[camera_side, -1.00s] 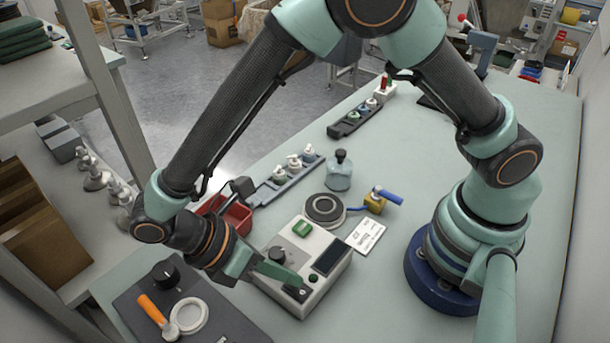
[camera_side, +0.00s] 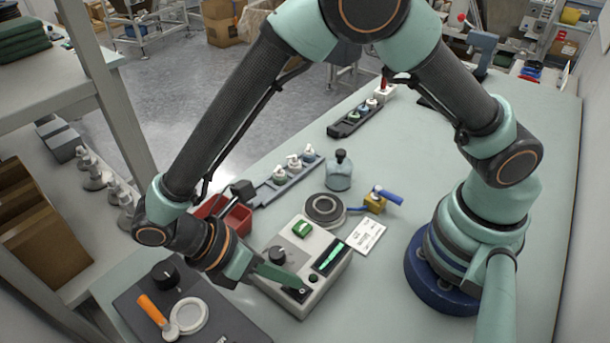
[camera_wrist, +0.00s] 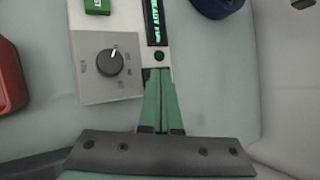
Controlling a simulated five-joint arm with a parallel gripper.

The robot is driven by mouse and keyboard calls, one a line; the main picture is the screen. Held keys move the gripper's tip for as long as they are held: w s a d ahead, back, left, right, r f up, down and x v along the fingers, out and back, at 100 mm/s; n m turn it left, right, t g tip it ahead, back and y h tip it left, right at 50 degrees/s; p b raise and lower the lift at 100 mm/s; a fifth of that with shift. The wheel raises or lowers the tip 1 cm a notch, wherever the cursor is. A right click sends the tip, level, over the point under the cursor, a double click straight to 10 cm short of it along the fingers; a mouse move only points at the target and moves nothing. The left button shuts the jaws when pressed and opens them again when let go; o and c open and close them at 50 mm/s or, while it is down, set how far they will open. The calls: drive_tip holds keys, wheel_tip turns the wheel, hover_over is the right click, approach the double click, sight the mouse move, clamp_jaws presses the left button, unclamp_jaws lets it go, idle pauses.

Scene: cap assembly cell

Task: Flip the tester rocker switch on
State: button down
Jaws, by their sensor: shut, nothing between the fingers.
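The tester (camera_side: 318,247) is a pale box with a dark dial (camera_side: 276,255), a green part on top and a display (camera_side: 332,257) lit with green text. In the wrist view the tester (camera_wrist: 112,22) shows the dial (camera_wrist: 110,62), the lit display (camera_wrist: 154,20) and a small round green indicator below it. My gripper (camera_side: 300,287) is shut and empty, its green fingertips at the front part of the tester's top. In the wrist view the gripper (camera_wrist: 162,75) hides the rocker switch, so I cannot see its position. Whether the fingertips touch it I cannot tell.
A red bin (camera_side: 236,220) stands behind the tester at left. A dark mat (camera_side: 215,325) with an orange-handled tool and a white ring lies at front left. A round dark pad (camera_side: 324,208), a white card (camera_side: 368,236) and a blue-handled valve (camera_side: 376,203) are close by.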

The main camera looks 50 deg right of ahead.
sight(290, 289)
drive_tip(key=shift+r, duration=0.1)
drive_tip(key=shift+s+r, duration=0.1)
drive_tip(key=shift+r, duration=0.5)
drive_tip(key=shift+s+r, duration=0.15)
drive_tip(key=shift+r, duration=1.1)
drive_tip(key=shift+s+r, duration=0.15)
drive_tip(key=shift+r, duration=1.1)
drive_tip(key=w+d+r+m+t+y, duration=0.2)
drive_tip(key=w+d+r+m+t, duration=0.1)
drive_tip(key=d, duration=0.4)
drive_tip(key=w+d+r+m+t+y, duration=0.2)
drive_tip(key=w+d+r+m+t, duration=0.1)
drive_tip(key=d+r+m, duration=0.3)
drive_tip(key=w+d+r+m+t+y, duration=0.2)
drive_tip(key=w+d+r+m+t, duration=0.1)
drive_tip(key=d+m, duration=0.5)
drive_tip(key=shift+d+r+t, duration=0.7)
drive_tip(key=shift+d+t, duration=0.15)
drive_tip(key=shift+t, duration=0.15)
